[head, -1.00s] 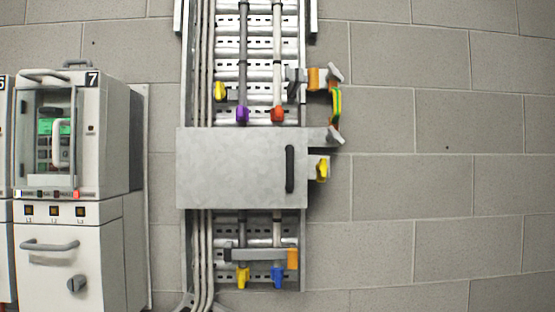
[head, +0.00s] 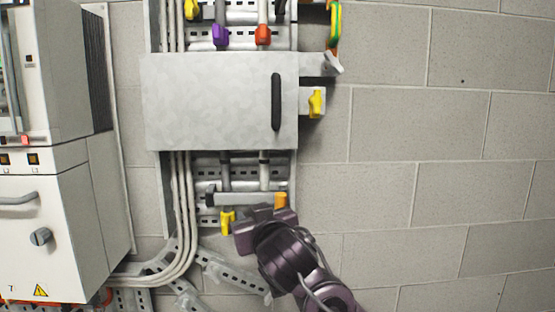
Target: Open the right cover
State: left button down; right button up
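The cover is a flat grey metal panel (head: 205,105) on the wall rack in the head view. It lies flat across the rack and looks shut. A black vertical bar handle (head: 276,102) is near its right edge. My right gripper (head: 262,214) is below the cover, in front of the lower part of the rack, well under the handle and apart from it. It is seen from behind, and whether its fingers are open or shut is hidden. The blue clamp seen earlier at that spot is hidden. My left gripper is not in view.
A yellow clamp (head: 315,103) sticks out right of the cover. A grey bar (head: 240,199) with an orange end crosses the rack below. A white cabinet (head: 50,230) stands at left. The block wall (head: 430,180) at right is clear.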

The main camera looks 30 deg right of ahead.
jog(key=s+r+m+t+h, duration=0.1)
jog(key=s+r+t+h, duration=0.2)
jog(key=r, duration=1)
jog(key=m+t, duration=0.2)
send_near(278, 92)
jog(key=x, duration=0.3)
jog(key=p+x, duration=0.1)
jog(key=x, duration=0.2)
jog(key=p+x, duration=0.2)
jog(key=x, duration=0.1)
jog(key=shift+w+r, duration=0.2)
jog(key=shift+r, duration=0.15)
jog(key=shift+w+d+r+p, duration=0.1)
jog(key=shift+w+d+p, duration=0.2)
jog(key=shift+w, duration=0.3)
grip_shut()
